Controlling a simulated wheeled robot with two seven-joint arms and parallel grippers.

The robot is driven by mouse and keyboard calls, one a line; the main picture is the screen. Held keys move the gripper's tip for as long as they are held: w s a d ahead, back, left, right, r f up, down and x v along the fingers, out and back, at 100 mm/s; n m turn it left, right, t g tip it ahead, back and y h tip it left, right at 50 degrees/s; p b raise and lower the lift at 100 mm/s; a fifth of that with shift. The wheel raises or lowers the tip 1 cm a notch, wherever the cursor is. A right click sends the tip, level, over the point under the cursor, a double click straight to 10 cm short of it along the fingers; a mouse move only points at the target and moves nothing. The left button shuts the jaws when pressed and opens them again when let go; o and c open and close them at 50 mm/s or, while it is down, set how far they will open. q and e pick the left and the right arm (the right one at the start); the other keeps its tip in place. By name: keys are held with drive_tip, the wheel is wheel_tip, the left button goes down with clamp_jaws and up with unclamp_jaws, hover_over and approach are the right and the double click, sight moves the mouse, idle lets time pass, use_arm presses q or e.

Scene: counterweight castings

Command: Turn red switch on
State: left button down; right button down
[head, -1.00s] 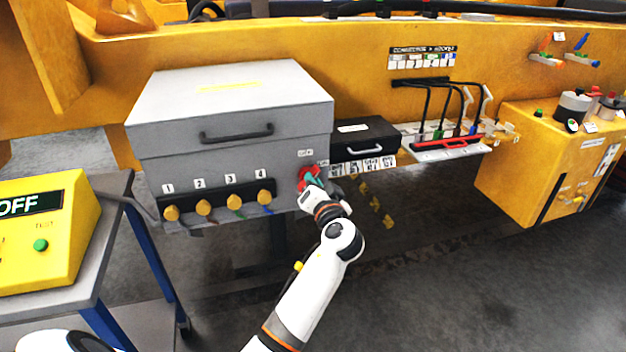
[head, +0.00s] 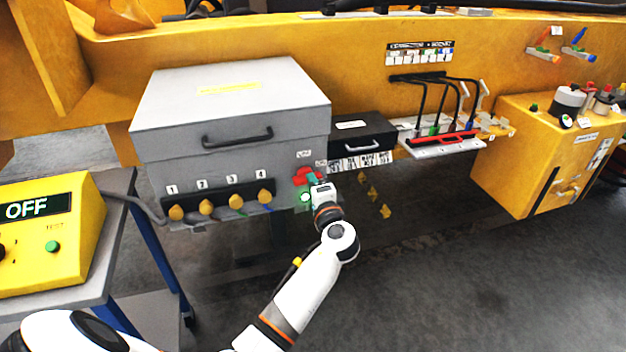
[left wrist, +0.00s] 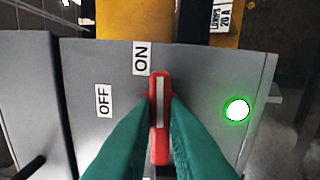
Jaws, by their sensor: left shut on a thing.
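The red switch (head: 302,174) is on the right end of the grey box's front, partly hidden by my left gripper (head: 313,181). In the left wrist view its red handle (left wrist: 160,120) stands between my two green fingertips (left wrist: 160,103), which are shut on its sides. The handle's top end points to the ON label (left wrist: 142,57). The OFF label (left wrist: 103,100) is to its left. A green lamp (left wrist: 237,110) right of the handle is lit; it also glows in the head view (head: 305,197). My right gripper is not in view.
The grey box (head: 230,110) has a black handle and a row of numbered yellow knobs. A black case (head: 362,133) sits to its right. A yellow OFF display unit (head: 50,235) stands on a cart at left. The floor at lower right is clear.

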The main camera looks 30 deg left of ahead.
use_arm(q)
drive_tip(key=shift+f+m, duration=0.1)
drive_tip(key=shift+m, duration=0.4)
drive_tip(key=c, duration=1.4)
unclamp_jaws()
drive_tip(key=shift+c, duration=0.2)
drive_tip(key=shift+d, duration=0.1)
drive_tip(key=b+v, duration=0.2)
drive_tip(key=v, duration=1)
